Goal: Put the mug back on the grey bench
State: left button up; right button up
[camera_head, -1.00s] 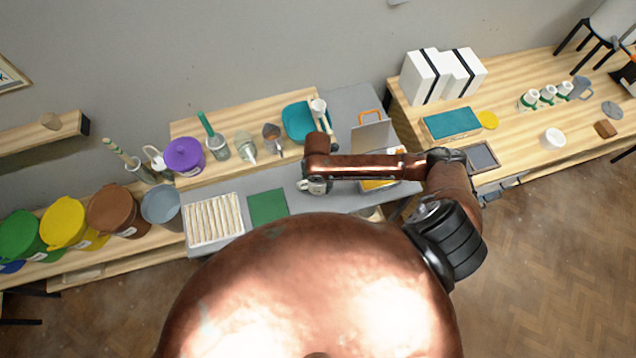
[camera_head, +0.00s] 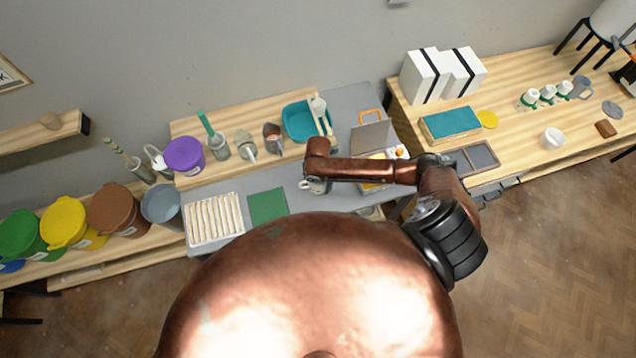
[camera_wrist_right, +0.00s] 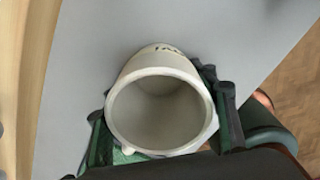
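The mug (camera_head: 314,187) is pale, off-white, and shows at the grey bench (camera_head: 347,201), partly covered by my right arm. In the right wrist view the mug (camera_wrist_right: 160,110) fills the middle, with its open, empty mouth towards the camera and dark lettering on its far side. My right gripper (camera_wrist_right: 163,125) has one finger on each side of the mug, close against its wall, and looks shut on it. I cannot tell whether the mug's base touches the bench. My left gripper is not in view.
A green mat (camera_head: 267,206) and a white ribbed tray (camera_head: 214,218) lie left of the mug. A teal basin (camera_head: 300,121) and jugs stand behind on a wooden shelf. Grey surface is bare around the mug.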

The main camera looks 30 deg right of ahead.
jog(key=o, duration=0.4)
jog(key=shift+r, duration=0.1)
notch_tip(320, 180, up, 12)
dwell(0.5)
